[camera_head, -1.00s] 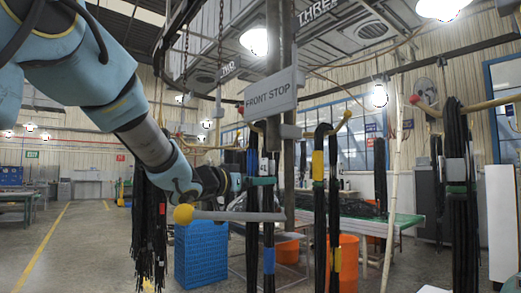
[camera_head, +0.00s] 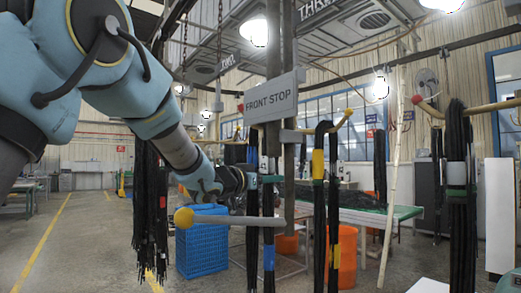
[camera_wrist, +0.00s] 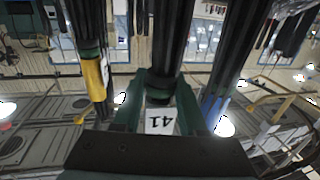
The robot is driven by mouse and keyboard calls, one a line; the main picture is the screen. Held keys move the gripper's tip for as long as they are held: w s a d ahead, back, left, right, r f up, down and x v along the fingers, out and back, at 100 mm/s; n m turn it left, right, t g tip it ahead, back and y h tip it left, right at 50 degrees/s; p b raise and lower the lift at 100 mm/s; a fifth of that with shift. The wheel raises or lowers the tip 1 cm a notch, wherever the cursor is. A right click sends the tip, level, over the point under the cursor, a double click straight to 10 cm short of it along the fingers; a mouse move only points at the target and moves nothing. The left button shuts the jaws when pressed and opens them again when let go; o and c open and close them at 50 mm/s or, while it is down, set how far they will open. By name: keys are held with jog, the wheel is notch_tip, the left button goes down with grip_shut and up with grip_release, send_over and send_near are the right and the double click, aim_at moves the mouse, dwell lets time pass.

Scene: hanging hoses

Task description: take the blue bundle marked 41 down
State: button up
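The bundle marked 41 (camera_wrist: 164,50) shows in the wrist view, which is upside down. It is dark hose with a dark green collar, and a white tag reading 41 (camera_wrist: 161,121) sits at it. My gripper's (camera_wrist: 161,98) two dark green fingers lie on either side of the collar; whether they press on it cannot be told. A blue band (camera_wrist: 212,107) shows on the strand to the right.
A yellow-banded bundle (camera_head: 319,165) hangs close to the right. A grey bar with a yellow ball end (camera_head: 184,217) crosses below my gripper. A blue crate (camera_head: 203,243) and an orange bin (camera_head: 343,262) stand behind.

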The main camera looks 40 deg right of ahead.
grip_shut()
dwell(0.8)
jog(key=shift+r, duration=0.2)
